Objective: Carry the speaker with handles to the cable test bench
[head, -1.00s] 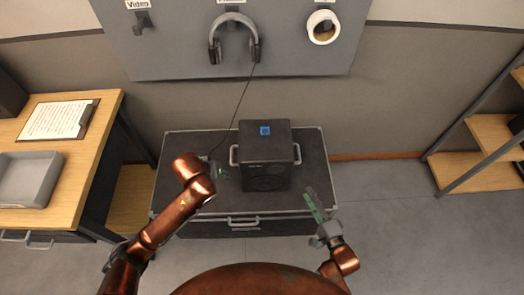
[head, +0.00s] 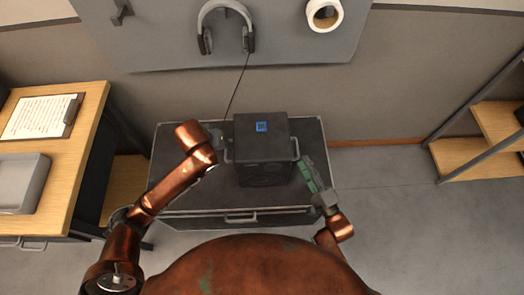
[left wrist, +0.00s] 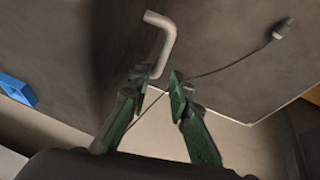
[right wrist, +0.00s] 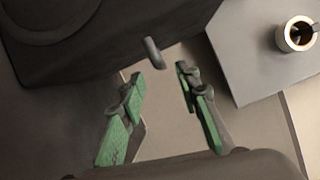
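The speaker (head: 264,165) is a black box with a blue square on top and a pale handle on each side. It stands on a dark flat case (head: 185,190). My left gripper (left wrist: 156,82) is open, with its fingertips around the lower end of one handle (left wrist: 163,35); in the head view my arm partly hides it. My right gripper (head: 307,170) is open beside the right handle (head: 296,148). In the right wrist view that handle (right wrist: 152,52) lies just beyond the gap between the fingertips. No bench is labelled as the cable test bench.
A wooden desk (head: 75,180) at the left bears a grey tray (head: 20,182) and a clipboard (head: 38,116). Wooden shelves (head: 460,157) stand at the right. The floor (head: 400,215) between case and shelves is clear.

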